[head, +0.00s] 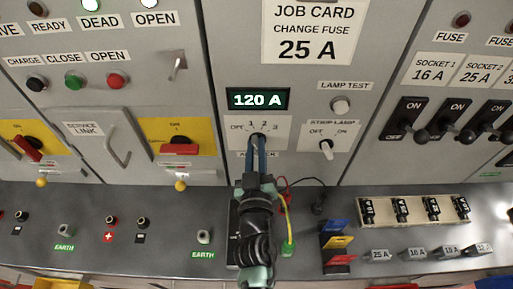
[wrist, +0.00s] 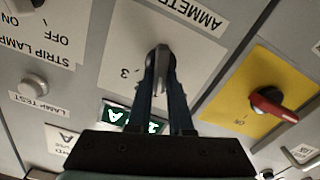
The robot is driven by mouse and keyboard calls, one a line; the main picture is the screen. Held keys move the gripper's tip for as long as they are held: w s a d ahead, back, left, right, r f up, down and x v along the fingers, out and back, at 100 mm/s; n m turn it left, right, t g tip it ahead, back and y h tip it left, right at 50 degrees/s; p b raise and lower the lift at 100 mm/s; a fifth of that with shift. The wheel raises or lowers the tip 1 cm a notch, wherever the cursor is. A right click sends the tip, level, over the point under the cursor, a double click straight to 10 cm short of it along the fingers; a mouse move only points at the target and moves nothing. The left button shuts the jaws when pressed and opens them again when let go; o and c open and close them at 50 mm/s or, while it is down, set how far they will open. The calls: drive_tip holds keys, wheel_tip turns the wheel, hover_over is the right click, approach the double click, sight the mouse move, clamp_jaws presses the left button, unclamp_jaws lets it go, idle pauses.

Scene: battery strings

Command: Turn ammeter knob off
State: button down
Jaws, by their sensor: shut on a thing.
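The ammeter knob (wrist: 159,63) is a grey rotary knob on a white plate (head: 279,129) marked OFF, 1, 2, 3. The plate sits under a lit display (head: 259,99) reading 120 A. My gripper (head: 258,141) reaches up to the plate from below, its two blue fingers shut on the knob, one on each side. In the wrist view, which is upside down, my gripper (wrist: 161,72) shows the knob's bar between the fingers, pointing toward the display side. The fingers hide part of the scale, so I cannot tell the exact setting.
The strip lamp switch (head: 326,148) and lamp test button (head: 341,105) are close on the right. A yellow-plated red switch (head: 180,148) is on the left.

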drive_tip(key=shift+a+f+n+b, duration=0.1)
drive_tip(key=shift+n+b, duration=0.1)
drive_tip(key=shift+n, duration=1.05)
drive_tip(key=shift+a+n+b, duration=0.1)
drive_tip(key=shift+n+b, duration=0.05)
drive_tip(key=shift+n, duration=1.1)
drive_tip(key=c, duration=0.8)
unclamp_jaws()
drive_tip(key=s+b, duration=0.3)
drive_tip(key=s, duration=1)
